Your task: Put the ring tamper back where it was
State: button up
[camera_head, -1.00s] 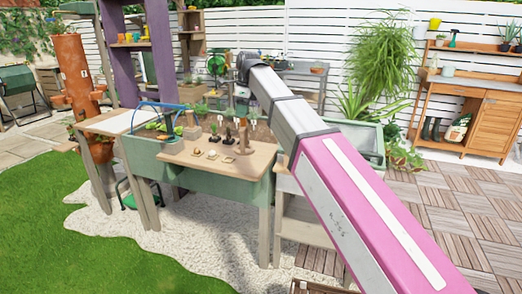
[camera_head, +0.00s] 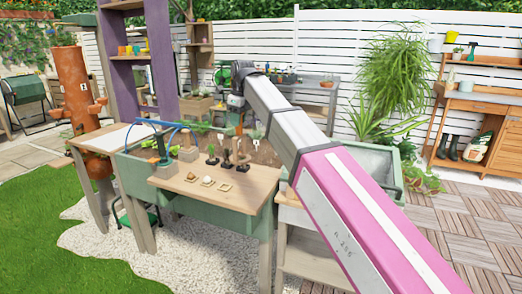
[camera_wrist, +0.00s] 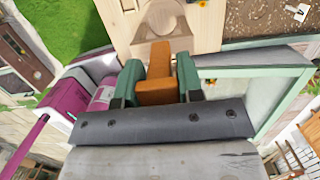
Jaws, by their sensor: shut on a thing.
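My gripper (camera_wrist: 159,84) has green fingers shut on an orange-brown block in the wrist view. I take this block to be the handle of the ring tamper (camera_wrist: 159,62). A darker tan wooden piece (camera_wrist: 165,14) shows just beyond it, over or on a pale wooden surface with a rounded outline; I cannot tell whether it belongs to the tamper. In the head view my gripper is not clear to see.
A blue-handled carrier (camera_head: 160,125) stands at the table's left. In the wrist view, a soil bed (camera_wrist: 262,18) lies at top right and a green-framed tray (camera_wrist: 245,85) lies right of my gripper. A wooden bench (camera_head: 490,100) stands far right.

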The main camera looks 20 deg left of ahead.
jog(key=w+d+f, duration=0.4)
jog(key=d+f, duration=0.3)
jog(key=f, duration=0.2)
jog(key=shift+w, duration=0.2)
jog(key=o, duration=0.9)
jog(key=shift+f, duration=0.1)
jog(key=r, duration=0.4)
jog(key=d+r, duration=0.1)
jog(key=r, duration=0.7)
jog(key=shift+s+d, duration=0.1)
jog(key=shift+d, duration=0.3)
